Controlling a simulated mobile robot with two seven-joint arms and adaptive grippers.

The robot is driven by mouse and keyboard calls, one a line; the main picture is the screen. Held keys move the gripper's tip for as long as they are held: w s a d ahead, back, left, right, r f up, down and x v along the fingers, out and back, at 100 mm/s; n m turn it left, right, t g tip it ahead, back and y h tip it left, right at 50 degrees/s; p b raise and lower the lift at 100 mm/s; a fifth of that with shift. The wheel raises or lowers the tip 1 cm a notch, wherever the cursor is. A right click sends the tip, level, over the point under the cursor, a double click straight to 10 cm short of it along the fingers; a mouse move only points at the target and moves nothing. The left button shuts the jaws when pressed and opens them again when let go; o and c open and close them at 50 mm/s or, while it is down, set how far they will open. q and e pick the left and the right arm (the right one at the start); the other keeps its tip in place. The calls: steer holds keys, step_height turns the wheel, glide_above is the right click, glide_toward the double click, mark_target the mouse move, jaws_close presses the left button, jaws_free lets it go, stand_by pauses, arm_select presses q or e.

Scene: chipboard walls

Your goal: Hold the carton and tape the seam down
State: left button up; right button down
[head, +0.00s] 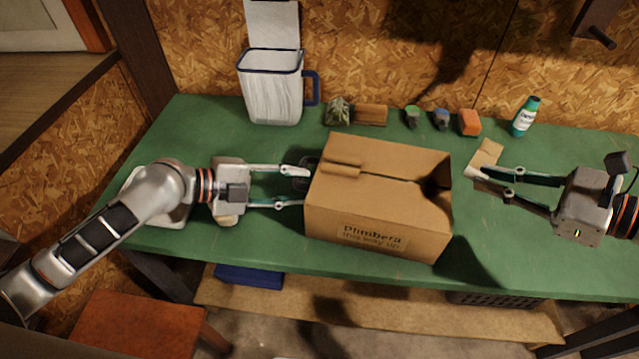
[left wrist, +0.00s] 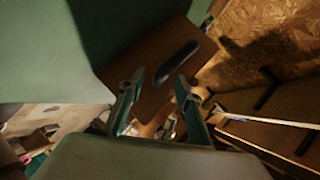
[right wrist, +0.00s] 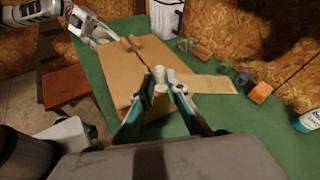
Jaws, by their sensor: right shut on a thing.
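The brown carton (head: 380,195) stands upright on the green table, its top seam running left to right. A short brown strip (head: 342,169) lies over the seam's left end; the rest shows as a dark line, with a dark gap at the right end. My left gripper (head: 298,188) is open, its fingertips at the carton's left wall. The left wrist view shows that wall (left wrist: 150,75) with a dark oval slot. My right gripper (head: 474,184) is right of the carton, apart from it, shut on a small whitish roll-like piece (right wrist: 160,77). A tan strip (head: 488,153) extends from it.
A white container with blue handle (head: 273,95) stands behind the carton. Along the back are a wooden block (head: 371,114), small green and blue items, an orange block (head: 469,122) and a teal-capped bottle (head: 525,117). The green table (head: 510,235) is clear at front right.

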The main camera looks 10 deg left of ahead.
arm_select(q)
steer(key=shift+w+d+f, duration=0.1)
steer(key=shift+d, duration=0.05)
jaws_close()
stand_by(0.4)
arm_select(e)
steer(key=r+n+g+y, duration=0.1)
steer(key=n+g+y, duration=0.1)
steer(key=n+g, duration=0.3)
glide_above(415, 216)
steer(key=shift+f, duration=2.8)
